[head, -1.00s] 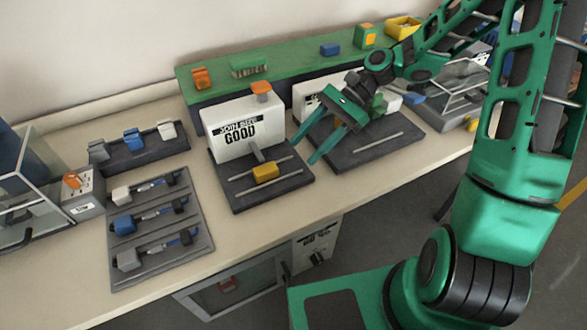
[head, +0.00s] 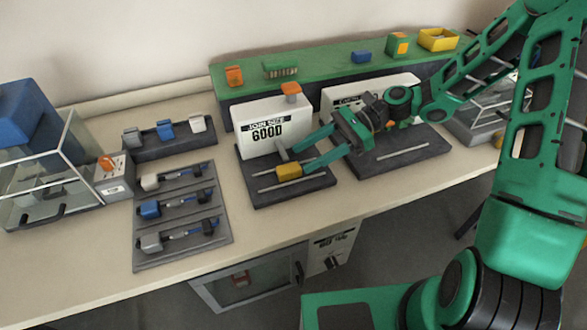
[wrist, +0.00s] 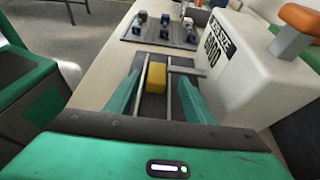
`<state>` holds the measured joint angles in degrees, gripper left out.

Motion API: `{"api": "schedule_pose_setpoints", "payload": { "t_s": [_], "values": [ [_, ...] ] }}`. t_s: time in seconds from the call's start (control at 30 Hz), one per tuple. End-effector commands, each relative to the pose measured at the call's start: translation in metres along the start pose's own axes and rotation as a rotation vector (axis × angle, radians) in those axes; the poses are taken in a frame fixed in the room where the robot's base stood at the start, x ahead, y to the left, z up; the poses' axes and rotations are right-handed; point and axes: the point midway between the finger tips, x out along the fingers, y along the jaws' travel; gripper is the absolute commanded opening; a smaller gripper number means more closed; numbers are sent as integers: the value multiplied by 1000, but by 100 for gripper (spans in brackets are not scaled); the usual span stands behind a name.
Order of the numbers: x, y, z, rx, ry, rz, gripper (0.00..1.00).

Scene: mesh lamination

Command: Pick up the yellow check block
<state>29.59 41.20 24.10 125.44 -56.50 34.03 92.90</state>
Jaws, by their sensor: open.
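The yellow check block (head: 288,170) sits on the dark base with two metal rails, in front of the white box with black lettering. It also shows in the wrist view (wrist: 156,77), between the rails and ahead of my fingers. My gripper (head: 306,154) is open and empty. Its two green fingers point left toward the block, and the fingertips are close to it on its right side. In the wrist view my gripper (wrist: 155,95) has a finger on either side of the rails, with the block in line between them. I cannot tell whether a finger touches the block.
The white box (head: 262,130) with an orange knob (head: 291,91) stands right behind the block. A second dark base (head: 410,155) with a rail lies to the right. A grey rack (head: 180,240) of tools lies left. The table front edge is clear.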

Motion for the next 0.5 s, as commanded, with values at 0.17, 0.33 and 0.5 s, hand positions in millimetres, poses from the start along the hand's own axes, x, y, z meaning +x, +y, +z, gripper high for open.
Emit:
{"api": "schedule_pose_setpoints", "payload": {
  "t_s": [0.17, 0.33, 0.5],
  "values": [
    [26, 1, -5, 0, 0, 4, 48],
    [42, 1, -4, 0, -1, 2, 48],
    [45, 0, -4, 0, 0, 1, 48]
  ]
}}
